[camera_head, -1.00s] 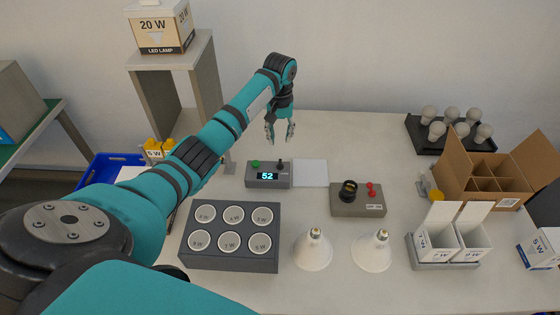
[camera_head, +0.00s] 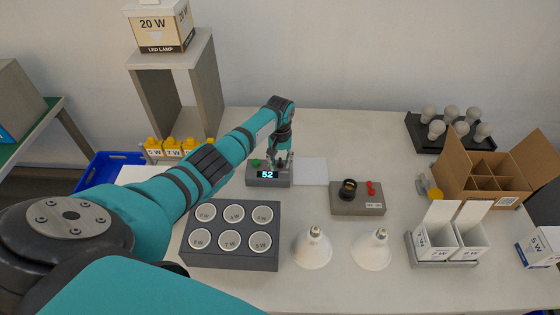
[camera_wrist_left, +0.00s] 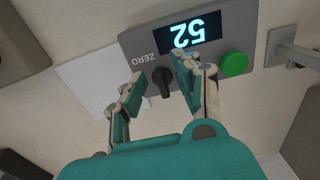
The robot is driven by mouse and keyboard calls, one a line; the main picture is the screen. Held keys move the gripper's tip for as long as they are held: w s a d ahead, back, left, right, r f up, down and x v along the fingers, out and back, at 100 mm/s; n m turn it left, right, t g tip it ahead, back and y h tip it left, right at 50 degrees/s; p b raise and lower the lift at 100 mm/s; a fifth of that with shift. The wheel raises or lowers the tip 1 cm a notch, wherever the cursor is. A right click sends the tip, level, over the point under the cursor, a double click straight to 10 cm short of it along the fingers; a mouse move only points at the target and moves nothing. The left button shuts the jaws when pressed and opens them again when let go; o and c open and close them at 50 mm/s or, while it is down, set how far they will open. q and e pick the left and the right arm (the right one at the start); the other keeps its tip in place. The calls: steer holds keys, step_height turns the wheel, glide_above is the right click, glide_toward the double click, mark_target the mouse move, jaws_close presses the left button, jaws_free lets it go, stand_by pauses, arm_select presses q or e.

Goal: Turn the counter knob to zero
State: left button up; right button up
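The counter (camera_head: 283,182) is a grey box on the table, its display (camera_head: 267,175) reading 52. In the left wrist view the counter (camera_wrist_left: 245,20) shows a black knob (camera_wrist_left: 161,80) beside the word ZERO, and a green button (camera_wrist_left: 234,63). My left gripper (camera_head: 280,163) is over the knob's side of the counter. In the left wrist view my left gripper (camera_wrist_left: 160,84) is open, with one finger on either side of the knob; I cannot tell whether they touch it. My right gripper is not in view.
A white pad (camera_head: 311,172) lies right of the counter. A grey socket box (camera_head: 357,205) stands further right, and a dark tray of cups (camera_head: 230,262) stands in front. Two lamps (camera_head: 313,251) stand near the table's front. A post bracket (camera_wrist_left: 287,48) is beside the counter.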

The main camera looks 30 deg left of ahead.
arm_select(q)
jaws_close()
steer(key=shift+m, duration=0.3)
steer(key=shift+r+m, duration=0.1)
steer(key=shift+m, duration=0.7)
steer(key=m, duration=0.5)
steer(key=shift+a, duration=0.3)
steer(key=m, duration=0.3)
steer(key=m+b, duration=0.1)
steer(key=m, duration=0.1)
steer(key=shift+a+m, duration=0.2)
steer(key=shift+m, duration=0.2)
steer(key=m, duration=0.2)
steer(key=m+b, duration=0.1)
steer(key=m, duration=0.1)
steer(key=shift+w+a+m, duration=0.15)
steer(key=shift+m, duration=0.25)
